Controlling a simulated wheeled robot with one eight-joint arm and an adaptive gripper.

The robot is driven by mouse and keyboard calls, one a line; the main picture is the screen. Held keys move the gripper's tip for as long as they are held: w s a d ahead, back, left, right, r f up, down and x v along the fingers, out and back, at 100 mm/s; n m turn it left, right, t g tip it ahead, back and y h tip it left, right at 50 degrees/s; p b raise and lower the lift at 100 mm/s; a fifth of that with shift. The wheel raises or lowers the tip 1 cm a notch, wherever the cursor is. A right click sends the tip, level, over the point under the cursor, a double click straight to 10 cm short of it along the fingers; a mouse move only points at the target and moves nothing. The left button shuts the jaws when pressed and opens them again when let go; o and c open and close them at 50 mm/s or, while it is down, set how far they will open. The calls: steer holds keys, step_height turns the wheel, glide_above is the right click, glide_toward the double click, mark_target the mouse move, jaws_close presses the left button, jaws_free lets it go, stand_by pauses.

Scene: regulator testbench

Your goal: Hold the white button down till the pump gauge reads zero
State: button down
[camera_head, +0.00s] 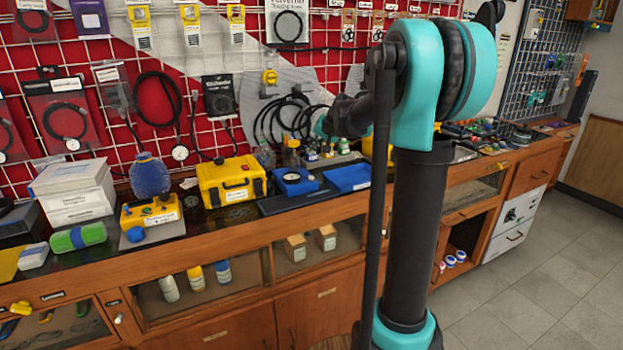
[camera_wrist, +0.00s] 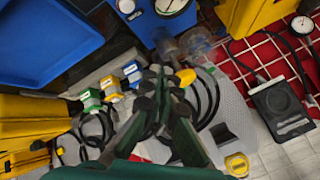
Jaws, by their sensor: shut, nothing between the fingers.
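My gripper (camera_wrist: 160,78) shows in the wrist view with its dark fingers together and nothing between them. In the head view its fingers cannot be made out against the black hoses. A blue box with a round white-faced gauge (camera_wrist: 172,5) is at the top edge of the wrist view, beyond and apart from the fingertips. The same blue box (camera_head: 296,181) sits on the counter in the head view. I cannot read its needle or tell whether it is the pump gauge.
A blue tray (camera_head: 348,178) and a yellow case (camera_head: 232,182) flank the blue box on the counter (camera_head: 120,268). Black hoses (camera_head: 290,118) hang on the wall rack behind. A hose gauge (camera_wrist: 302,27) hangs at right in the wrist view. Small bottles (camera_wrist: 112,88) stand near the fingers.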

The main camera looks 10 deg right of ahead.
mark_target(313, 178)
steer(key=shift+f, duration=4.25)
steer(key=shift+f, duration=0.2)
steer(key=shift+f, duration=0.2)
steer(key=shift+f, duration=0.5)
steer(key=shift+r, duration=0.15)
stand_by(0.9)
steer(key=shift+r, duration=0.75)
steer(key=shift+r, duration=0.1)
steer(key=shift+r, duration=2.45)
